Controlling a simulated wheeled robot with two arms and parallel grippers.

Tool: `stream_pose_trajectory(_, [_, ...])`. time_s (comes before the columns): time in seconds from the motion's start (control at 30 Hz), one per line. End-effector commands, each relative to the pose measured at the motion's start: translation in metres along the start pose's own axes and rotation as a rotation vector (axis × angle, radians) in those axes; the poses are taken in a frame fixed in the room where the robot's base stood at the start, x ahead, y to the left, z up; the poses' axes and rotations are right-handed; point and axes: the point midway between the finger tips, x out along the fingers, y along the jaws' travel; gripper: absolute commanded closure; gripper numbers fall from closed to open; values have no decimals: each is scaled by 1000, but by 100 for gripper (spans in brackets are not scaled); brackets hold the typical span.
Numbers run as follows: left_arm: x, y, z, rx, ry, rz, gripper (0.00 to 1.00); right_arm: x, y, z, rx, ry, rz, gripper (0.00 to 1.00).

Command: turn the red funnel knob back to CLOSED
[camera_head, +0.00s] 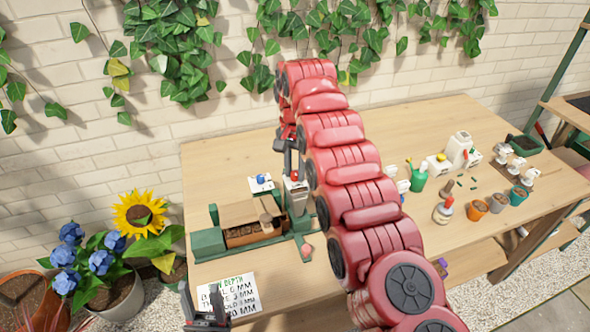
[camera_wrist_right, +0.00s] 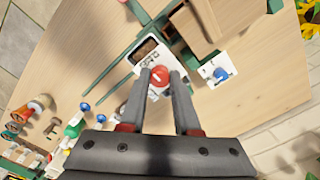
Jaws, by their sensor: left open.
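The red knob (camera_wrist_right: 160,75) sits on a white plate (camera_wrist_right: 152,52) on the green-framed funnel stand. It also shows small in the head view (camera_head: 294,176). The knob carries a pale mark; any wording by it is too small to read. My right gripper (camera_wrist_right: 160,80) reaches down with its two dark fingertips on either side of the knob, parted by about its width. I cannot tell whether they touch it. The right gripper also shows above the stand in the head view (camera_head: 292,158). My left gripper (camera_head: 205,304) is open and empty at the bottom left, by the table's front edge.
A blue knob (camera_wrist_right: 220,73) on another white plate stands close beside the red one. Pots (camera_head: 476,209) and bottles fill the table's right side.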

Motion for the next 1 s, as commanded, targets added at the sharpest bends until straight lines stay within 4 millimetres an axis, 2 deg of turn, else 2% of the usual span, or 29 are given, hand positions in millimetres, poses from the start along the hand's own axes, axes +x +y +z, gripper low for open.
stream_pose_trajectory(0.03, [0,0,0,0,0,0,50,-1,0,0,0,1,-1,60])
stream_pose_trajectory(0.13, [0,0,0,0,0,0,50,0,0,0,0,0,-1,42])
stream_pose_trajectory(0.17, [0,0,0,0,0,0,50,0,0,0,0,0,0,40])
stream_pose_trajectory(0.57, [6,0,-1,0,0,0,50,-6,0,0,0,-1,0,40])
stream_pose_trajectory(0.77, [29,-2,-5,0,0,0,50,-32,1,0,0,1,1,40])
stream_pose_trajectory(1.0, [75,-4,-13,0,0,0,50,-79,0,0,0,0,0,40])
